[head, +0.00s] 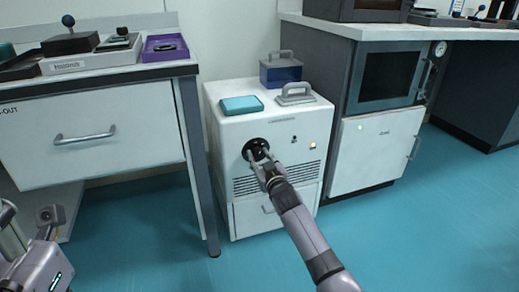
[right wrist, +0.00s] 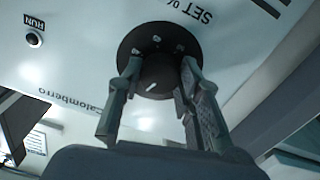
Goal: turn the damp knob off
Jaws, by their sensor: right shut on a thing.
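The black damp knob (head: 257,145) is on the front of a white cabinet (head: 290,125). In the right wrist view the knob (right wrist: 158,75) sits on a round black dial plate with small white marks, and a short white pointer line shows on its face. My right gripper (head: 262,160) is at the knob. In the right wrist view its two fingers (right wrist: 160,85) are on either side of the knob, shut on it. At the lower left, part of my left arm shows; the state of its gripper (head: 8,212) is unclear.
A teal box (head: 241,105), a grey-handled plate (head: 296,95) and a dark blue container (head: 281,72) stand on the cabinet. A drawer table (head: 100,135) is on the left, a bench with a dark-windowed unit (head: 388,75) on the right. The blue floor in front is clear.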

